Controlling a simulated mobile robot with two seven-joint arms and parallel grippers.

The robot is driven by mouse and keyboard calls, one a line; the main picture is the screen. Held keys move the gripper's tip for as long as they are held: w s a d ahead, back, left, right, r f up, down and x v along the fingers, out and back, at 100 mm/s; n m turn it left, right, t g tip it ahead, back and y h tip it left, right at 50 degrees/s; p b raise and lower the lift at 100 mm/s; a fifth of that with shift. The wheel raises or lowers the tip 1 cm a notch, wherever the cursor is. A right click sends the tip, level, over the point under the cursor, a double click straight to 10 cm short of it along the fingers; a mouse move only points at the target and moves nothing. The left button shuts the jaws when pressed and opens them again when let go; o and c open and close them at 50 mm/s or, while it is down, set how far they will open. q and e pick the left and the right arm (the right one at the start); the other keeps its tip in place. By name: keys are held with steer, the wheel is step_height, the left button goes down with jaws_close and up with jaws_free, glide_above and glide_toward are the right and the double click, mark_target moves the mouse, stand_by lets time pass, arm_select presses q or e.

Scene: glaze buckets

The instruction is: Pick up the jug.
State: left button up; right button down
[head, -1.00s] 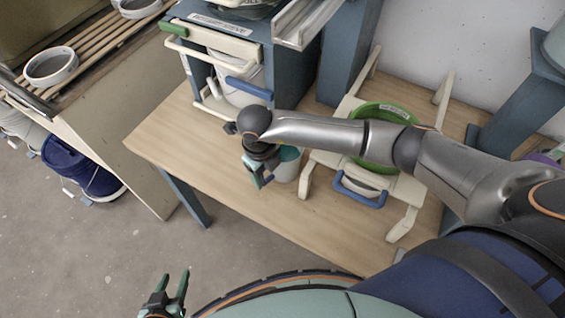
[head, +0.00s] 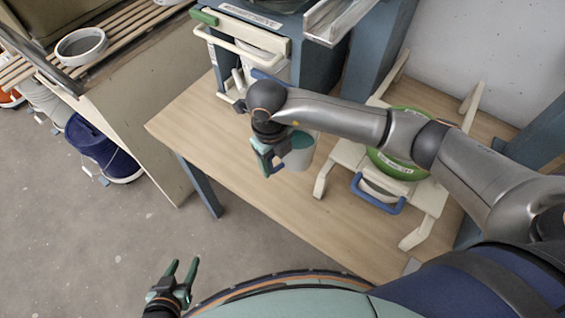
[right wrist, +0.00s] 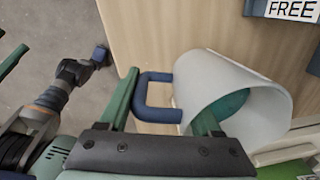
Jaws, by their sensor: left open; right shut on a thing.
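The jug (head: 302,158) is a pale cup with teal inside, at the front part of the wooden table, right of my right gripper (head: 266,165) in the head view. In the right wrist view, the jug's white body (right wrist: 250,76) has its mouth towards the camera, and its blue handle (right wrist: 143,103) lies between the fingers. My right gripper is shut on the jug. One finger overlaps the jug's body. I cannot tell whether its base touches the table. My left gripper (head: 182,266) is open and empty, low over the floor.
A white frame holding a green-rimmed bucket (head: 408,160) with a blue handle stands right on the wooden table (head: 215,135). Another white frame (head: 250,38) is behind. A slatted rack with a ring-shaped bowl (head: 82,46) and a dark blue bucket (head: 98,150) are left.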

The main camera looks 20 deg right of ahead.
steer(key=s+a+r+b, duration=0.2)
steer(key=a+r, duration=0.5)
steer(key=a, duration=0.4)
steer(key=shift+a+r+b, duration=0.3)
steer(key=shift+a+r, duration=0.05)
steer(key=shift+a, duration=0.05)
steer(key=shift+s, duration=0.1)
stand_by(0.6)
